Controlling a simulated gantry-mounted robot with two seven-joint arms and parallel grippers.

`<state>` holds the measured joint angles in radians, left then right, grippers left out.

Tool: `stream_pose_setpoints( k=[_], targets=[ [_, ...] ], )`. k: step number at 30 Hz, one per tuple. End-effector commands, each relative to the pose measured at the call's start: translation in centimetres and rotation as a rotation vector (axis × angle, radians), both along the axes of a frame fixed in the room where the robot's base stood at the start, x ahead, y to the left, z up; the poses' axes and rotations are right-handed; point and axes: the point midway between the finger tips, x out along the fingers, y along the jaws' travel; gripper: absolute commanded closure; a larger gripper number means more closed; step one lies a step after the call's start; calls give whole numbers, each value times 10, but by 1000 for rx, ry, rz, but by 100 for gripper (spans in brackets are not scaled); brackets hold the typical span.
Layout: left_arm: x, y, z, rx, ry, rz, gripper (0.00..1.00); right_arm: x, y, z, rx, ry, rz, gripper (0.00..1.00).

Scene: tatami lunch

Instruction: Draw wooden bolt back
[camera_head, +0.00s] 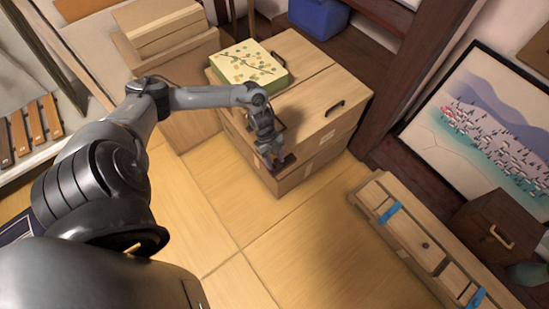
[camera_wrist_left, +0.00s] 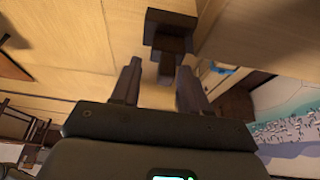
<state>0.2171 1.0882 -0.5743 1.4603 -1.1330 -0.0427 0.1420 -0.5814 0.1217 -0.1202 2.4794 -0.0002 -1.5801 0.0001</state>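The dark wooden bolt (camera_head: 286,162) is at the near upper corner of a light wooden chest (camera_head: 318,152). In the left wrist view the bolt (camera_wrist_left: 171,22) shows as a dark block with a narrower part reaching toward my fingers. My left gripper (camera_head: 273,157) is at the chest's near edge, right by the bolt. In the left wrist view the left gripper (camera_wrist_left: 156,76) is open, with the bolt's narrower part between its fingertips, closer to the right finger. I cannot tell whether a finger touches it. My right gripper is not in view.
A green patterned box (camera_head: 249,64) lies on the chest top, close to my left forearm. A dark handle (camera_head: 334,108) is on the chest top. A long wooden case (camera_head: 420,240) with blue straps lies at right. The floor (camera_head: 290,235) in front is clear.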

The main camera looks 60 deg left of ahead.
Motion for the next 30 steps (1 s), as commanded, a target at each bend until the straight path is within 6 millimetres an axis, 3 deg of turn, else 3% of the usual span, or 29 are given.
stream_pose_setpoints(
  k=[8,21,30],
  targets=[
    [0,4,8,2,-2,1,55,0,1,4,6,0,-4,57],
    [-5,30,73,3,-1,1,55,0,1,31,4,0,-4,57],
    [-7,40,98,0,0,1,55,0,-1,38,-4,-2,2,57]
  ],
)
